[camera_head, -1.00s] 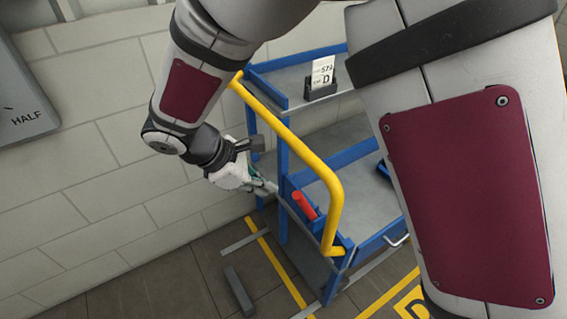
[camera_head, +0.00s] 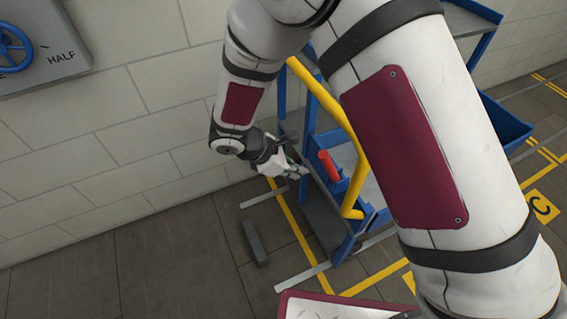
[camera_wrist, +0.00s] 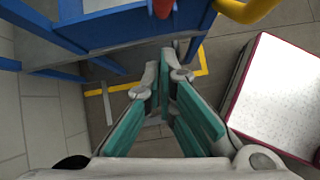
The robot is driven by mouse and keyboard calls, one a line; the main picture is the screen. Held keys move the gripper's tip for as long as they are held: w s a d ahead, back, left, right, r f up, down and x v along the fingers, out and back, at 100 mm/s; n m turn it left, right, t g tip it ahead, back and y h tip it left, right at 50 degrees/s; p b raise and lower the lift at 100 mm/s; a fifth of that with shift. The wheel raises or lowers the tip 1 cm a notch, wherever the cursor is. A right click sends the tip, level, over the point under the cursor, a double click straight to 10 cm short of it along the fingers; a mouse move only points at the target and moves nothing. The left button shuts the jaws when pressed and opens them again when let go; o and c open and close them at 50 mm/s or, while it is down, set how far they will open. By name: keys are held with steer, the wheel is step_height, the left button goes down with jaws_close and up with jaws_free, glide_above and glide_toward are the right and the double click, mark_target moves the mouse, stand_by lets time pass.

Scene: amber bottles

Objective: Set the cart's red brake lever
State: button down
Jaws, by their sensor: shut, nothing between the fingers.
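The cart is a blue-framed trolley with grey shelves; one blue post (camera_head: 283,115) and its yellow handle (camera_head: 335,110) show in the head view. The red brake lever (camera_head: 329,166) stands tilted in a blue housing at the cart's near end, beside the handle. In the wrist view only the tip of the red lever (camera_wrist: 162,8) shows at the top edge, against the blue cart panel (camera_wrist: 110,30). My gripper (camera_head: 301,173) is just left of the lever, apart from it. Its green-padded fingers (camera_wrist: 166,68) are shut and empty. My arm hides much of the cart.
A tiled wall (camera_head: 120,130) runs close behind and left of the gripper. A wall plate with a blue wheel (camera_head: 14,48) is at upper left. A grey block (camera_head: 255,243) lies on the floor near yellow markings. Floor at left is clear.

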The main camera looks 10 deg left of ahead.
mark_target(330, 168)
steer(key=shift+w+d+r, duration=0.3)
steer(key=shift+d+r, duration=0.15)
steer(key=shift+d, duration=0.25)
steer(key=shift+w+d+r, duration=0.25)
steer(key=shift+d+r, duration=0.15)
steer(key=shift+d, duration=0.25)
steer(key=shift+w+d+r, duration=0.45)
steer(key=shift+d+r, duration=0.15)
steer(key=shift+d, duration=0.05)
steer(key=shift+f, duration=0.1)
